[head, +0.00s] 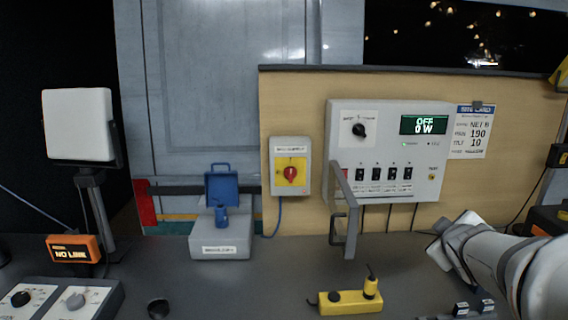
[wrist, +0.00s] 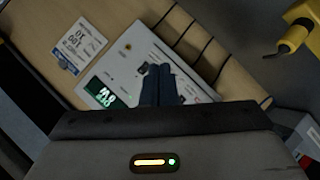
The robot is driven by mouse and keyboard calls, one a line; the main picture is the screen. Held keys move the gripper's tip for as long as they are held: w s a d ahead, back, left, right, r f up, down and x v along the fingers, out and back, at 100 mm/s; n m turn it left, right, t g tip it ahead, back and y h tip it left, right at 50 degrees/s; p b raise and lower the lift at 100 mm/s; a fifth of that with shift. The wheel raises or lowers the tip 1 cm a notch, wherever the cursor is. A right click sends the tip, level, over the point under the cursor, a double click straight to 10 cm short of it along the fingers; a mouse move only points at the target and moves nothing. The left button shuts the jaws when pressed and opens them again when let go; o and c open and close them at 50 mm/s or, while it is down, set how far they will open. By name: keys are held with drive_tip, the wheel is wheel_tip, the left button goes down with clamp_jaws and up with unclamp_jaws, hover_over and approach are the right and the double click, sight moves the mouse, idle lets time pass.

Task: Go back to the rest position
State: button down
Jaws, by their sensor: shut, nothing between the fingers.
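My gripper shows in the wrist view (wrist: 160,70) as two dark fingers side by side, shut and empty. In the wrist view the fingers overlap the white control panel (wrist: 125,75), but whether they touch it I cannot tell. In the head view my pale arm comes in from the right edge, low in front of the panel (head: 345,110); the fingers cannot be made out there. The panel's green display (head: 424,125) reads OFF and 0 W.
A yellow handheld unit (head: 345,301) lies on the grey counter (head: 290,275) left of my arm. The middle counter is mostly clear.

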drive_tip(key=s+a+f+m+g+y+p, duration=0.2)
drive_tip(key=s+a+f+m+g, duration=0.1)
drive_tip(key=s+a, duration=0.6)
drive_tip(key=s+a+f+m+g+y+p, duration=0.2)
drive_tip(key=s+a+g, duration=0.4)
drive_tip(key=s+a, duration=0.3)
drive_tip(key=shift+s+a+f+m+y, duration=0.4)
drive_tip(key=shift+a+f+m, duration=0.3)
drive_tip(key=shift+f, duration=0.15)
